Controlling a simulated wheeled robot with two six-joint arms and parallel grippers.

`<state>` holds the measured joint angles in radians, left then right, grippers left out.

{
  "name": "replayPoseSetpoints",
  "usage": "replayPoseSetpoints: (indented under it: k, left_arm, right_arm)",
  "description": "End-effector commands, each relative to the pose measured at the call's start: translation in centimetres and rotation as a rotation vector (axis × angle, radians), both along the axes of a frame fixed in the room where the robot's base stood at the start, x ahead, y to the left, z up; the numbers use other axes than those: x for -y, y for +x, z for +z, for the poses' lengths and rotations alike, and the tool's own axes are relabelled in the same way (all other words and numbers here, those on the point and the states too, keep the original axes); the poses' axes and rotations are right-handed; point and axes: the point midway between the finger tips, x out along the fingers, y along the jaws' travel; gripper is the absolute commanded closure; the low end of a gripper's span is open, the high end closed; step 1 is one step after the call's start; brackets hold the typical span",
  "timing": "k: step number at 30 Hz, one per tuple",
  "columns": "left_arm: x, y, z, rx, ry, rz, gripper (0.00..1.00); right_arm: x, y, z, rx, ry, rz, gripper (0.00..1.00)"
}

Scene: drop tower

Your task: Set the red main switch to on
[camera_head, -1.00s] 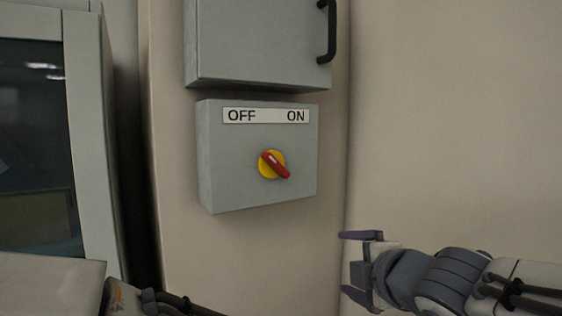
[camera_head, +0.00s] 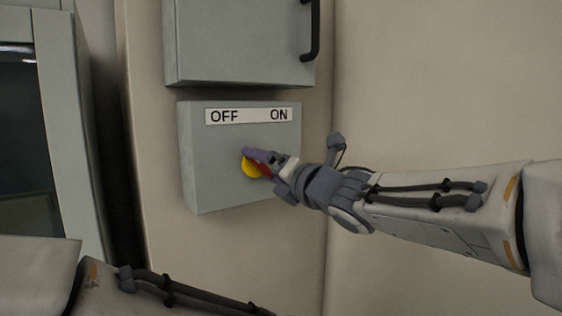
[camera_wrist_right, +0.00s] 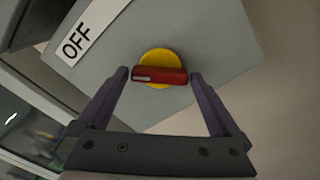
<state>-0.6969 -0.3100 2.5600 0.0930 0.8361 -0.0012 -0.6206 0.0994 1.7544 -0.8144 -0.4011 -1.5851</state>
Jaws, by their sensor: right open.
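The red main switch (camera_head: 262,172) is a red handle on a yellow round base (camera_head: 250,167), on the front of a grey box (camera_head: 215,185) with an OFF and ON label (camera_head: 249,116). In the head view my right gripper (camera_head: 257,163) is at the switch and partly covers it. In the right wrist view the red handle (camera_wrist_right: 159,76) lies between the two fingertips of my right gripper (camera_wrist_right: 159,78), which stand open on either side of its ends. The white mark on the handle is at its OFF-side end. My left gripper is not in view.
A larger grey cabinet (camera_head: 238,40) with a black handle (camera_head: 312,30) hangs just above the switch box. A grey-framed dark glass unit (camera_head: 72,150) stands at the left. The wall right of the box is bare.

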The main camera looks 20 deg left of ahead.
Motion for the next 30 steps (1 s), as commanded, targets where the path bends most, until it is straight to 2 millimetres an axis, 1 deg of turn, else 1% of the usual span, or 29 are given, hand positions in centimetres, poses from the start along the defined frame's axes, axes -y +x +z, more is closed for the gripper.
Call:
replayPoseSetpoints:
  k: [3, 11, 14, 15, 16, 17, 25, 30]
  left_arm:
    - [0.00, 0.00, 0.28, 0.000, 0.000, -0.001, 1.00]
    - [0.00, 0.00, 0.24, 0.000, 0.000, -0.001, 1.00]
    - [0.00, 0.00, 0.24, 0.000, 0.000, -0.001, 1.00]
    - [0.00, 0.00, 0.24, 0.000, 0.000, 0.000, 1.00]
    - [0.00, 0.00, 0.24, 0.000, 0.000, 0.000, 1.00]
    - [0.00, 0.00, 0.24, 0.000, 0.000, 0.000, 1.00]
    - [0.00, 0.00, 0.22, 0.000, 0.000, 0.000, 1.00]
    - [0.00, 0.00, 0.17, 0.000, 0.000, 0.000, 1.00]
  right_arm:
    - [-0.53, 0.39, 0.01, -0.002, 0.001, 0.000, 0.00]
    - [-0.61, 0.46, -0.06, -0.002, 0.001, 0.000, 0.00]
    - [-0.59, 0.44, -0.06, -0.002, 0.001, 0.000, 0.34]
    - [-0.59, 0.45, -0.05, -0.002, 0.001, 0.000, 0.50]
    - [-0.58, 0.45, -0.06, -0.002, 0.001, 0.000, 0.61]
    - [-0.58, 0.45, -0.06, -0.002, 0.001, -0.001, 0.66]
    - [-0.55, 0.45, -0.06, -0.025, 0.019, -0.001, 0.66]
    - [-0.53, 0.46, -0.08, -0.086, 0.066, -0.002, 0.66]
